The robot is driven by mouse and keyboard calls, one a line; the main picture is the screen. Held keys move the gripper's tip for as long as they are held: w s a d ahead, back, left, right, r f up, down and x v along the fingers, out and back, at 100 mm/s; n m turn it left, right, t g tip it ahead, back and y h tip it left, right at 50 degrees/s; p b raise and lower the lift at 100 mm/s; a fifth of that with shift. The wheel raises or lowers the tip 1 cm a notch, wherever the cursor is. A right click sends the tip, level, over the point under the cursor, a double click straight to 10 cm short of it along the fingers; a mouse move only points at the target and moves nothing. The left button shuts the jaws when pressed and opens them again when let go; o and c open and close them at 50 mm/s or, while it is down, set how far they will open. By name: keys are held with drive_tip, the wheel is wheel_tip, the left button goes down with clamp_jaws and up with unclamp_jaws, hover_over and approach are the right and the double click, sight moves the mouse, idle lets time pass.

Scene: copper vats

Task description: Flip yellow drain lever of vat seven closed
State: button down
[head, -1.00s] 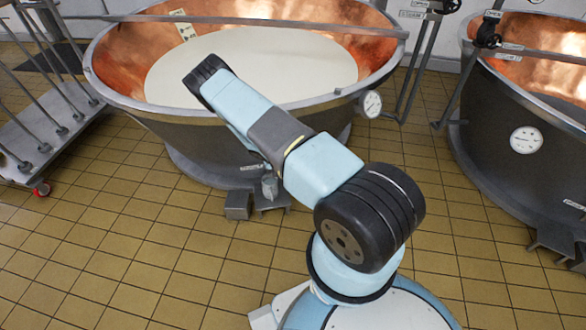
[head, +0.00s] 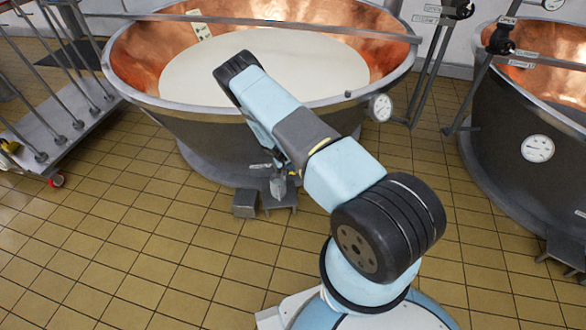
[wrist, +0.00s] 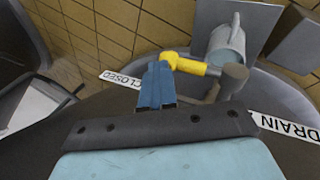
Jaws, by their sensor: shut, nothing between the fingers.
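The yellow drain lever (wrist: 190,65) shows in the wrist view, running left from its grey pivot (wrist: 234,76) toward the white CLOSED label (wrist: 120,78). A DRAIN label (wrist: 285,128) is on the right. My gripper (wrist: 157,80) has blue fingers that are shut and empty. Its fingertips are at the lever's left end, overlapping it in the picture; I cannot tell whether they touch. In the head view, the copper vat (head: 130,50) holds pale liquid, and the drain outlet (head: 278,187) is low on its front. My arm hides the gripper there.
A second vat (head: 500,125) with a dial stands at the right. A wheeled metal rack (head: 60,145) is at the left. A grey block (head: 245,203) stands beside the drain outlet. The tiled floor (head: 130,250) in front is clear.

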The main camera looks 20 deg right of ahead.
drive_tip(key=v, duration=0.7)
drive_tip(key=shift+a+r, duration=0.1)
idle(0.4)
